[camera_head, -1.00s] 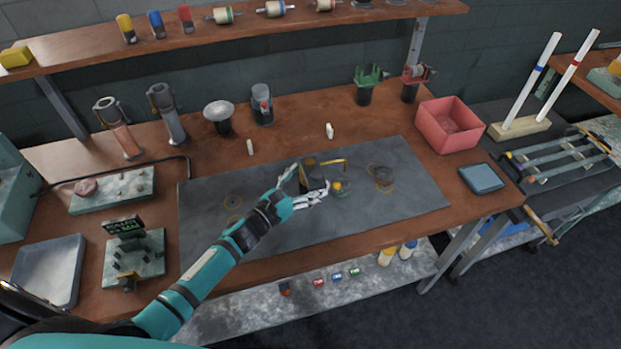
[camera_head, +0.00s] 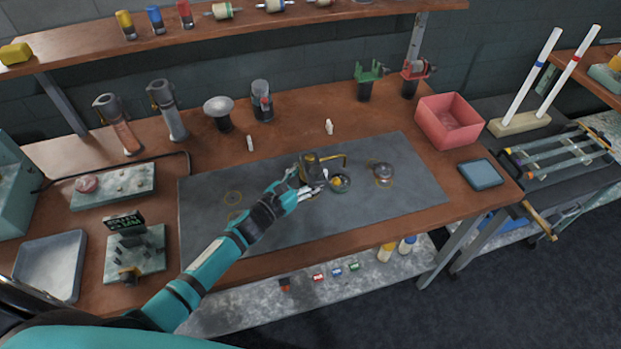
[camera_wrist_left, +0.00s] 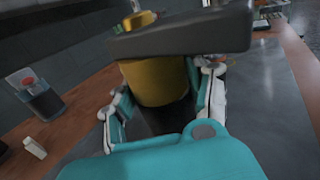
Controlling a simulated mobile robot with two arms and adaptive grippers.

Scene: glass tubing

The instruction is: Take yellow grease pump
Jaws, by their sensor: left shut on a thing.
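The yellow grease pump (camera_head: 311,165) is over the dark mat (camera_head: 410,210) in the head view, with a dark top and a thin spout pointing right. My left gripper (camera_head: 310,188) is shut on it from the near left side. In the left wrist view its yellow round body (camera_wrist_left: 156,84) sits between the two fingers of my left gripper (camera_wrist_left: 160,110), with a dark flat part across its top. The pump's underside is hidden, and I cannot tell whether it touches the mat. My right gripper is not in view.
A red bin (camera_head: 450,122) and blue tray (camera_head: 481,175) stand at the right. A cup (camera_head: 262,101) and funnel (camera_head: 219,112) stand behind. The mat's right end is clear.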

